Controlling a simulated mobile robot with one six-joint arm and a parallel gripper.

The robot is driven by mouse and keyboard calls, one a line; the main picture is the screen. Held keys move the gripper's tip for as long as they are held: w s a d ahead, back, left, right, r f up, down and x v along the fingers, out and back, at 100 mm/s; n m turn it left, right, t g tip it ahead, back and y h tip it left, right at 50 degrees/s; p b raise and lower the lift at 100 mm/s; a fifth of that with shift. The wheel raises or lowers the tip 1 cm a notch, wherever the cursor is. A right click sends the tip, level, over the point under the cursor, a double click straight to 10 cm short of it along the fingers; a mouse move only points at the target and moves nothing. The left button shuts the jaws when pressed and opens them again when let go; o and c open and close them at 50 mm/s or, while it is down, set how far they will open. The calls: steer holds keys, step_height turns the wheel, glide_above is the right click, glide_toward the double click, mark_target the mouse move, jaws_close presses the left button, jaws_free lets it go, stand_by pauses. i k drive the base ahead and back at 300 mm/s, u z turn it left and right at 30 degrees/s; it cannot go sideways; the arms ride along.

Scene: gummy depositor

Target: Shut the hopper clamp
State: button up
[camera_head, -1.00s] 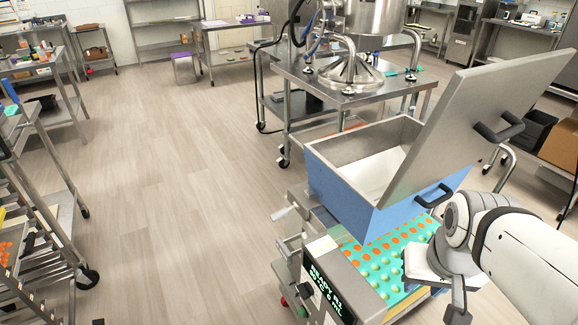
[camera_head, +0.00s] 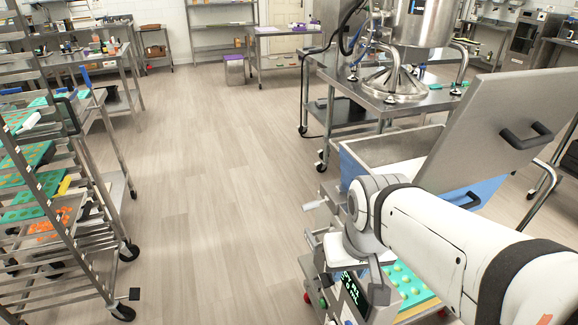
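The depositor's blue hopper (camera_head: 350,170) has its steel lid (camera_head: 490,125) standing open and tilted to the right. A small pale lever (camera_head: 316,205) sticks out at the machine's left side, below the hopper; it may be the hopper clamp, but I cannot tell its state. My gripper (camera_head: 358,275) hangs at the end of my white arm, over the machine's front near the display (camera_head: 352,288), to the lower right of that lever. Its fingertips are partly hidden and their gap is unclear. My arm hides much of the hopper's front. I see nothing held.
A green mould tray (camera_head: 413,285) with round cavities lies under my arm. A wheeled rack (camera_head: 95,235) with trays stands on the left. Bare floor (camera_head: 215,215) lies between rack and machine. A steel table (camera_head: 425,103) with a vessel (camera_head: 420,25) stands behind the machine.

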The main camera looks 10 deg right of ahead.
mark_target(311, 205)
steer(key=k, duration=1)
steer(key=u, duration=0.85)
steer(key=i, duration=1.6)
steer(key=z, duration=0.55)
